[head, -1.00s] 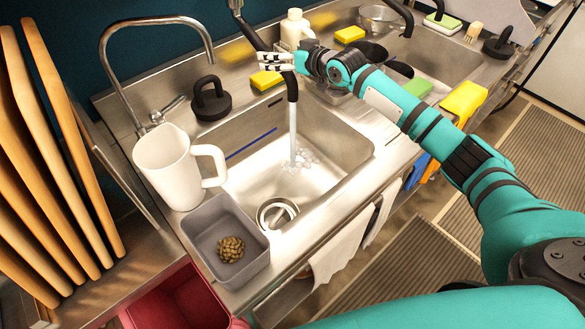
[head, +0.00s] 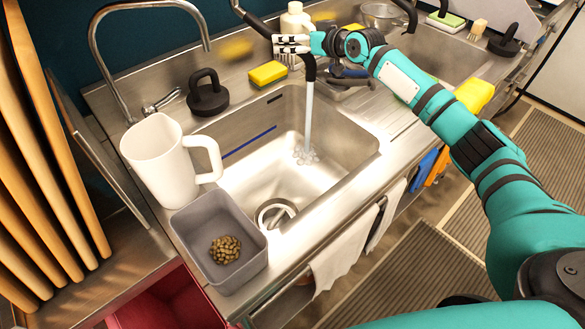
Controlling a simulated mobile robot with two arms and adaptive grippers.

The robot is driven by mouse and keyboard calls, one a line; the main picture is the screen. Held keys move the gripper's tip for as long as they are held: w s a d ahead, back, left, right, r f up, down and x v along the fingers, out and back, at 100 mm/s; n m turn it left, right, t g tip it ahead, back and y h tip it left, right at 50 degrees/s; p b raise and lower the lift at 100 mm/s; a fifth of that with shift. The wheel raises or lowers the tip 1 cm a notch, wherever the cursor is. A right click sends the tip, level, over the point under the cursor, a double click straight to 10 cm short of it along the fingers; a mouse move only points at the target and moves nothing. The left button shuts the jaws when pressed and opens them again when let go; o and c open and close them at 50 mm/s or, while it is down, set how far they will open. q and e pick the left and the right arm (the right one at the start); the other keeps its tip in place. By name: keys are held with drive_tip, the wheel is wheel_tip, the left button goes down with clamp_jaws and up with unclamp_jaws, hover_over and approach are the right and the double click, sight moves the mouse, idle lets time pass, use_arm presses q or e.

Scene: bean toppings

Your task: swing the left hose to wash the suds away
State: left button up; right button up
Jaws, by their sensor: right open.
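The left hose (head: 309,68) is dark and curved, with its mouth over the left sink basin (head: 245,179). A stream of water (head: 308,115) falls from it to the basin floor. A small patch of white suds (head: 305,157) lies where the stream lands, near the back right of the basin. My right gripper (head: 291,45) is open at the hose's bend, its pale fingers against or very close to the hose. I cannot tell whether the fingers are around it or beside it. My left gripper is out of view.
A white pitcher (head: 155,165) and a grey bin (head: 180,225) with brown beans (head: 225,249) stand left of the basin. A black-handled weight (head: 207,97) and a yellow sponge (head: 268,73) sit behind it. A chrome faucet (head: 92,35) arches at the back left.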

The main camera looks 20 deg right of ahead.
drive_tip(key=p+v, duration=0.5)
drive_tip(key=v, duration=0.2)
drive_tip(key=shift+s+d+r, duration=0.1)
drive_tip(key=shift+r, duration=0.15)
drive_tip(key=shift+p+v, duration=0.45)
drive_tip(key=shift+v, duration=0.35)
drive_tip(key=shift+f, duration=0.15)
